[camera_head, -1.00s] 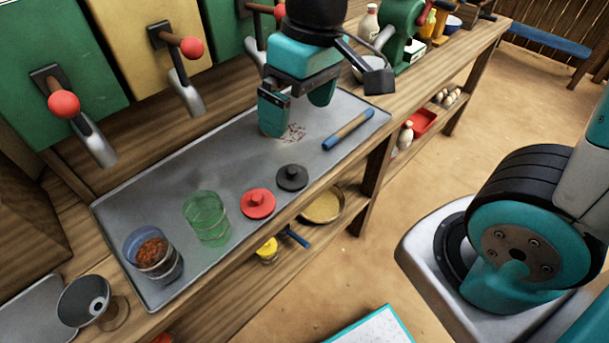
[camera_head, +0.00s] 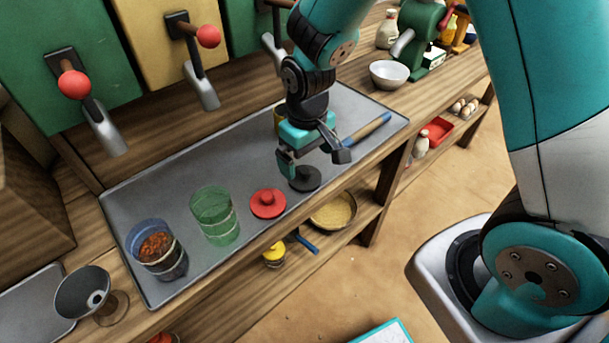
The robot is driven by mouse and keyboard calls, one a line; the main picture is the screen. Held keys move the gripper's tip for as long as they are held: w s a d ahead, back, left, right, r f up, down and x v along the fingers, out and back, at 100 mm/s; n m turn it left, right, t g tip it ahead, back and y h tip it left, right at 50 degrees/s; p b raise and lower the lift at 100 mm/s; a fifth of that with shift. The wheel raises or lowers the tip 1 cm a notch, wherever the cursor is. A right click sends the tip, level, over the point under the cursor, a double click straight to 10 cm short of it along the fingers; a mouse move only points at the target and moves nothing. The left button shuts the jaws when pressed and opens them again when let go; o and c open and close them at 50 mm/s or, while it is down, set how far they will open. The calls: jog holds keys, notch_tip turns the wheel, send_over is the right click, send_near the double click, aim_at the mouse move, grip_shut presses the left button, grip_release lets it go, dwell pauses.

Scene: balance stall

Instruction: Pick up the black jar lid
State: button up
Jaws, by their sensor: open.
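The black jar lid (camera_head: 307,184) lies on the grey metal tray (camera_head: 262,165) near its front edge, to the right of the red lid (camera_head: 268,204). My gripper (camera_head: 304,172) is open, low over the black lid, pointing down. One teal finger is at the lid's left side; the other is mostly hidden behind the wrist parts. The gripper covers part of the lid's top and knob. I cannot tell whether the fingers touch it.
A green glass jar (camera_head: 215,217) and a blue jar with reddish contents (camera_head: 157,251) stand left on the tray. A blue-ended wooden stick (camera_head: 367,131) lies to the right. A yellow object (camera_head: 279,121) is partly hidden behind my arm. Dispensers with red-knobbed levers (camera_head: 74,84) stand behind.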

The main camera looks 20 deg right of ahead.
aim_at(307, 171)
notch_tip(307, 171, down, 5)
jog(key=shift+f, duration=0.2)
jog(key=c, duration=0.8)
